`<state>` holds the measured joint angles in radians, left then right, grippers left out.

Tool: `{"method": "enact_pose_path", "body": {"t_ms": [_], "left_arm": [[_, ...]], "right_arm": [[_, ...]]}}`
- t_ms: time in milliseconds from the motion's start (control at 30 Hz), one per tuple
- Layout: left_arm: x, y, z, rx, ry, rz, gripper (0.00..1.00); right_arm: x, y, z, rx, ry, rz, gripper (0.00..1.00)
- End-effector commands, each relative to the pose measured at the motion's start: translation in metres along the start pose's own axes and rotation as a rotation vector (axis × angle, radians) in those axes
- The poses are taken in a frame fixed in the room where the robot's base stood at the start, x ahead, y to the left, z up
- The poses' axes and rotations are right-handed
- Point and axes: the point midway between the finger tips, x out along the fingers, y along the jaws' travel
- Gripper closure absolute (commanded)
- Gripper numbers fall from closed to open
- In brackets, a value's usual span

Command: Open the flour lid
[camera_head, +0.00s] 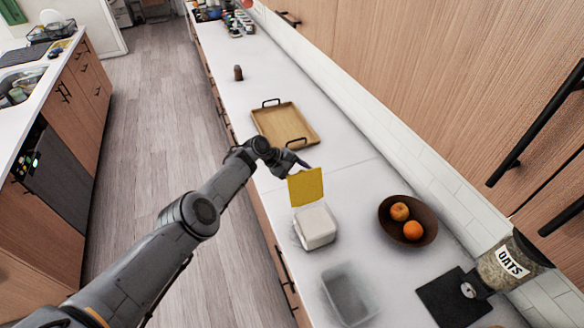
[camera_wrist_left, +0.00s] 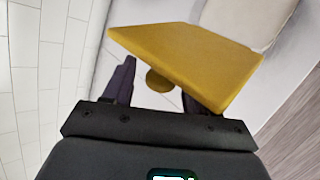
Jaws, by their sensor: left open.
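The flour container is a white, squarish box (camera_head: 316,228) on the white counter. Its yellow square lid (camera_head: 306,187) stands raised, roughly upright, at the box's far side. I cannot tell if the lid touches the box. My left gripper (camera_head: 296,160) is behind the lid, close to its upper edge. In the left wrist view the yellow lid (camera_wrist_left: 190,55) has a round knob (camera_wrist_left: 158,80) that sits between the two open fingers of the left gripper (camera_wrist_left: 157,84). The white box (camera_wrist_left: 245,18) is partly hidden behind the lid. My right gripper is not in view.
A wooden tray (camera_head: 284,124) with black handles lies beyond the gripper. A brown bowl (camera_head: 384,222) with orange fruit is right of the box. A clear container (camera_head: 350,294) stands nearer, and an oats jar (camera_head: 512,262) is at lower right. The counter beyond the tray is mostly clear.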

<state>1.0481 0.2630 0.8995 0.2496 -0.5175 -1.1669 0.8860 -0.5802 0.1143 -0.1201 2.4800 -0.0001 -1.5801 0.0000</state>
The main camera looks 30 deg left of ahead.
Motion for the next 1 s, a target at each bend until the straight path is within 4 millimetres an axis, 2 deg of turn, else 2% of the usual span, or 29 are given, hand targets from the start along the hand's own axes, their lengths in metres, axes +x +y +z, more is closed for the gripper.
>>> {"method": "enact_pose_path", "body": {"t_ms": [167,367,600,800,1000], "left_arm": [[-0.021,0.003,0.001,-0.001,0.003,0.000,0.43],[-0.057,0.004,0.001,0.000,0.004,-0.001,0.43],[-0.090,0.002,0.000,0.000,0.002,0.001,0.43],[-0.104,0.000,0.000,0.000,0.002,0.000,0.43],[-0.106,0.000,-0.001,0.000,0.002,0.000,0.43]], "right_arm": [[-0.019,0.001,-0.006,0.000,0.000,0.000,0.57],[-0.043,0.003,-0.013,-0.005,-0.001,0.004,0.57],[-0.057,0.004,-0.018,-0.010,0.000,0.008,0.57],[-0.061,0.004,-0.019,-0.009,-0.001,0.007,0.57],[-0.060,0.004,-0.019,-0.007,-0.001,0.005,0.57]]}}
